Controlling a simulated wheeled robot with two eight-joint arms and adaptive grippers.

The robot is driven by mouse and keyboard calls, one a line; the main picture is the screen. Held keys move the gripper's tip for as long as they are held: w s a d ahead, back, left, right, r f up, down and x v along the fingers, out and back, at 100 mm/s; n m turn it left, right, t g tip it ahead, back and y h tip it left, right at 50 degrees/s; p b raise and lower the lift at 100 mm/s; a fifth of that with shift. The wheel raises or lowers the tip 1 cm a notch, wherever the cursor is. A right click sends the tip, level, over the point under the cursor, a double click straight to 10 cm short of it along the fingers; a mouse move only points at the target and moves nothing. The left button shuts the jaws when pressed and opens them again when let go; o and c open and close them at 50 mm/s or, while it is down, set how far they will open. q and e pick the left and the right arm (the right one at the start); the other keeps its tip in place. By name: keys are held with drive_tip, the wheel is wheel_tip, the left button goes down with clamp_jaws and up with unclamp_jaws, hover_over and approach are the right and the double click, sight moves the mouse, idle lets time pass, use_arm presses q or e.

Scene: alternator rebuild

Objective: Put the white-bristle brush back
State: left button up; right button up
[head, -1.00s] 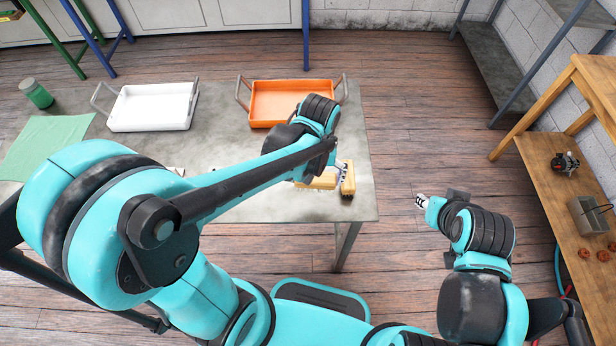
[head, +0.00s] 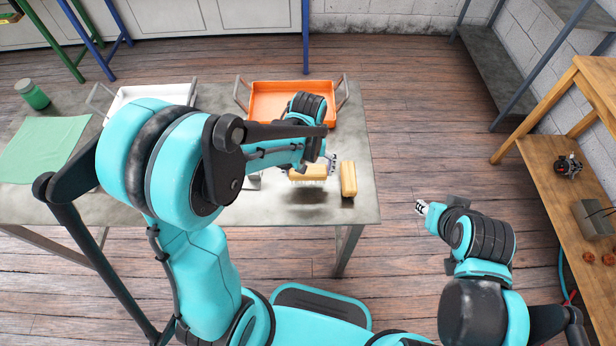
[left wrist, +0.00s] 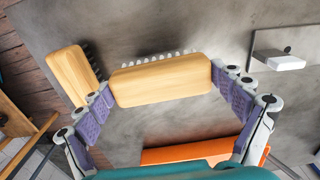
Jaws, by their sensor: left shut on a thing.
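The white-bristle brush (head: 308,173) has a light wooden block and hangs just above the grey table, its bristles down. My left gripper (head: 322,160) is shut on it. In the left wrist view the brush (left wrist: 160,82) spans between the two fingers of the left gripper (left wrist: 168,100), with white bristles along its far edge. A second wooden brush (head: 348,179) with dark bristles (left wrist: 88,58) lies beside it at the table's right side, apart from the gripper. My right gripper (head: 421,208) is off the table to the right and looks empty; its fingers are too small to judge.
An orange tray (head: 280,84) and a partly hidden white tray (head: 150,93) stand at the back of the table. A green cloth (head: 45,150) and green jar (head: 33,95) are at left. A metal plate with a white block (left wrist: 283,62) is near the brush. A wooden bench (head: 560,200) stands right.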

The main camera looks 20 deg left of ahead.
sight(308, 177)
use_arm(q)
drive_tip(key=shift+f+b, duration=0.45)
drive_tip(key=shift+f, duration=1.15)
drive_tip(key=shift+f, duration=0.2)
drive_tip(key=o, duration=0.7)
drive_tip(key=shift+r, duration=0.1)
